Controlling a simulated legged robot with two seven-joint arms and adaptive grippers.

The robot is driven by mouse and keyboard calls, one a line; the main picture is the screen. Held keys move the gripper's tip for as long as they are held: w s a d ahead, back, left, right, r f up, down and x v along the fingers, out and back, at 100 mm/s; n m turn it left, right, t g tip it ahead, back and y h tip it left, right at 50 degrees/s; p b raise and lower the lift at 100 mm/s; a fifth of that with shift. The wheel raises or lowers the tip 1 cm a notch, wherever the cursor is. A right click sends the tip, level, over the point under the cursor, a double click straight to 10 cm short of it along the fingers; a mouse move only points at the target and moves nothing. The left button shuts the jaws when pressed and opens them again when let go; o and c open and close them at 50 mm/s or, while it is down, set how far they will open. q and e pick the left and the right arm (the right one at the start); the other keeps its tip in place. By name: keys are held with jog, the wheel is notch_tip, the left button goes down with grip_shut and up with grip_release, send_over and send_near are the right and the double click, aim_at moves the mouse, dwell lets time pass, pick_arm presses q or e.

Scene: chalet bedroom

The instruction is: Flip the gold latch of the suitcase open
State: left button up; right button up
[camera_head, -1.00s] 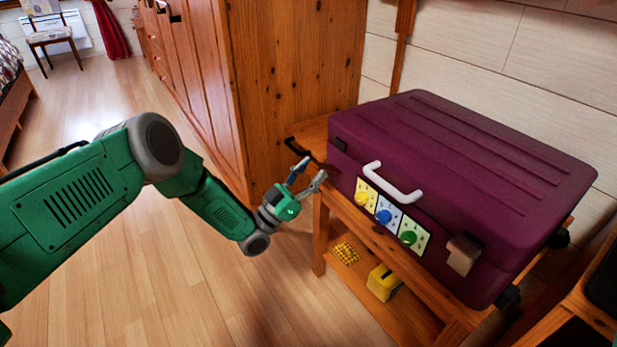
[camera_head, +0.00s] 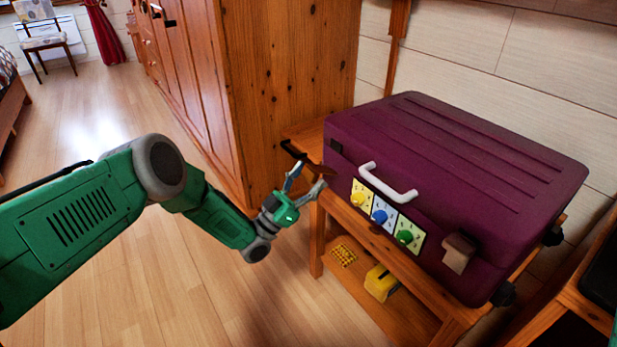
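A purple suitcase (camera_head: 455,150) lies closed on a wooden bench (camera_head: 322,215). Its front has a white handle (camera_head: 388,184) and a brownish-gold latch (camera_head: 459,252) near the right end.
Yellow, blue and green dials (camera_head: 382,216) sit under the handle. A dark curved object (camera_head: 300,155) is at the bench's left end, just behind my fingers. A yellow item (camera_head: 381,283) is on the lower shelf. A wooden wardrobe (camera_head: 290,90) stands behind. The floor at left is clear.

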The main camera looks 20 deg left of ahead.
pick_arm(q)
jog(key=v, duration=1.2)
jog(key=shift+f, duration=0.1)
